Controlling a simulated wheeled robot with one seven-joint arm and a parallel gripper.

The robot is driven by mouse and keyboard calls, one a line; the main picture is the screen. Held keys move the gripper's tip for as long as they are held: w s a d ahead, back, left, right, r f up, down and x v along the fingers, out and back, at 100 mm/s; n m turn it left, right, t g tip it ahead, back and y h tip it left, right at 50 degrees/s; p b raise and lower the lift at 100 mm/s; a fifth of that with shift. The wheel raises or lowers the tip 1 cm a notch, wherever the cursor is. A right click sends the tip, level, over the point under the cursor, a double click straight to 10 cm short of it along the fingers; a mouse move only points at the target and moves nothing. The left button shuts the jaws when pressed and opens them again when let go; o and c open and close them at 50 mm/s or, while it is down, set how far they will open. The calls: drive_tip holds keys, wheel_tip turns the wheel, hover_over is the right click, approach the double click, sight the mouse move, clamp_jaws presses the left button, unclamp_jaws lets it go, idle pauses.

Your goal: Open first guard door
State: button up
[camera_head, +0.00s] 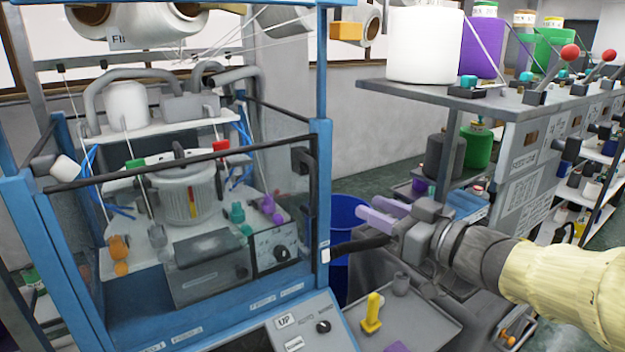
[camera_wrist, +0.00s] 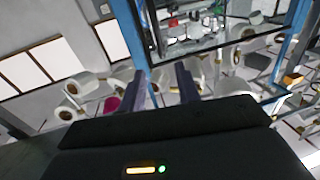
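The guard door (camera_head: 130,170) is a clear panel with a dark top rail, lying across the front of the blue machine frame (camera_head: 320,180) at left in the head view. It appears shut. A black handle-like part (camera_head: 304,162) sits at its right end by the blue post. My gripper (camera_head: 368,217) is to the right of that post, with its two pale purple fingers apart and pointing left towards the machine. It touches nothing that I can see. In the wrist view the fingers (camera_wrist: 163,88) are spread with nothing between them.
A blue bin (camera_head: 347,214) stands behind my gripper. A grey tray (camera_head: 405,325) with a yellow part (camera_head: 372,313) lies below it. A shelf with a white yarn cone (camera_head: 424,45) and other cones is above right. A control panel (camera_head: 300,330) fronts the machine.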

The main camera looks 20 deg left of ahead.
drive_tip(key=p, duration=0.4)
hover_over(313, 209)
drive_tip(key=shift+w+a, duration=0.2)
drive_tip(key=shift+w, duration=0.25)
clamp_jaws()
